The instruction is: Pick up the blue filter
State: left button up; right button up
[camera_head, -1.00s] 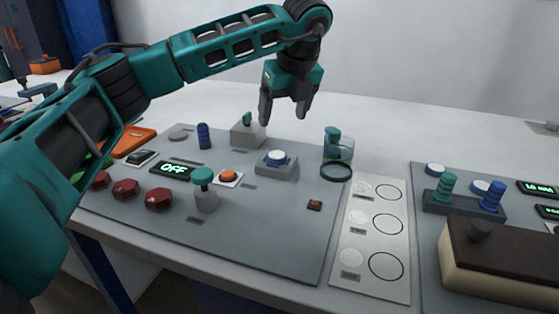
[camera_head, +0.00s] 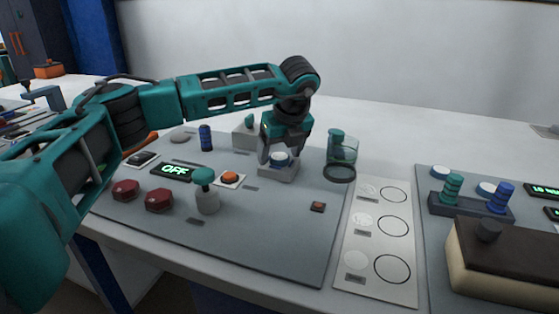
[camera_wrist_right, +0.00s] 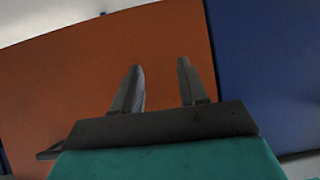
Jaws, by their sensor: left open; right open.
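A small blue-rimmed disc with a pale top (camera_head: 281,160) sits in a grey block (camera_head: 278,173) on the grey panel. My left gripper (camera_head: 284,154) is open and low over this block, its fingers around the disc; I cannot tell whether they touch it. A dark blue ribbed cylinder (camera_head: 205,138) stands upright at the back left of the panel. A blue ribbed piece (camera_head: 500,198) stands beside a green one (camera_head: 452,187) in a dark holder on the right. I cannot tell which blue piece is the filter. My right gripper (camera_wrist_right: 161,84) is open and empty in the right wrist view.
A teal-topped knob (camera_head: 204,187) stands in front. A brown-topped box (camera_head: 505,262) is at right. An orange surface (camera_wrist_right: 160,40) lies beyond the right gripper.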

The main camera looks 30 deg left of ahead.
pick_arm(q)
jog(key=c, duration=1.1)
jog(key=shift+r, duration=0.1)
